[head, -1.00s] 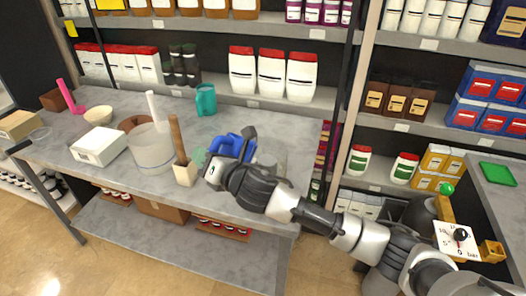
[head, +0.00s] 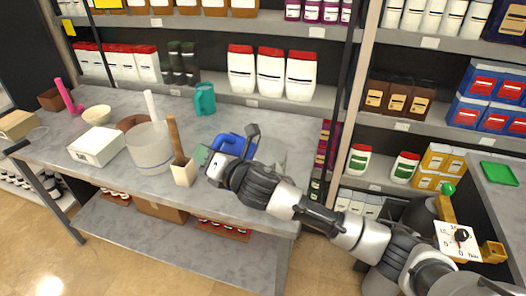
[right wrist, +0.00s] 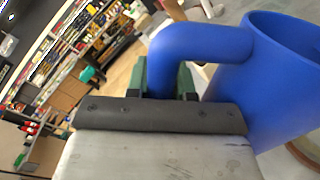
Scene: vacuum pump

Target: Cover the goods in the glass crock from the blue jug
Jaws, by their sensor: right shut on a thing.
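The blue jug (head: 231,143) is at the right part of the grey table, partly hidden behind my right gripper (head: 230,160). In the right wrist view the jug (right wrist: 268,75) fills the right side, and my gripper's green fingers (right wrist: 168,80) are shut on its handle. I cannot tell whether the jug touches the table. A smaller clear vessel (head: 274,155) stands behind my right arm, partly hidden. I cannot tell what is in either. My left gripper is not in view.
A cream pot (head: 183,174) with a wooden handle stands between the large crock and my gripper. A white box (head: 97,145), a cream bowl (head: 97,114) and a teal jug (head: 204,99) are also on the table. Stocked shelves rise behind it.

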